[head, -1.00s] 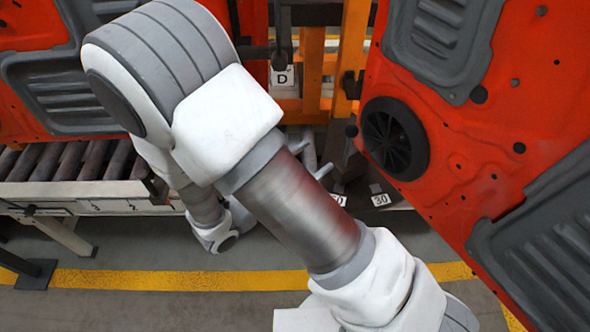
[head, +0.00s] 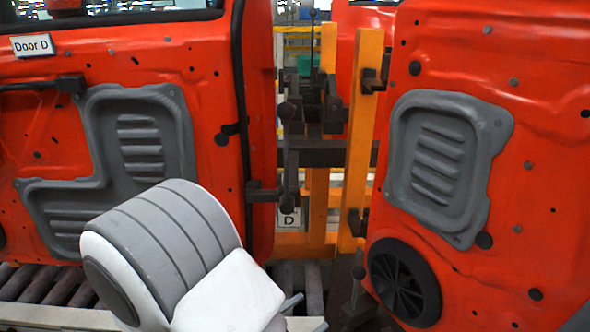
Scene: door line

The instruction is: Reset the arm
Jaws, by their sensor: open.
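My arm (head: 165,255) shows at the bottom left of the head view as a white and grey joint housing. Its lower links are cut off by the frame. Two light grey fingertips of my gripper (head: 306,314) show just right of the housing, at the bottom edge. They stand apart with nothing seen between them. The rest of my gripper is hidden behind the arm or out of frame.
An orange-red door (head: 215,75) labelled Door D stands at left, above a roller conveyor (head: 45,287). Another orange-red door (head: 530,150) fills the right, close by.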

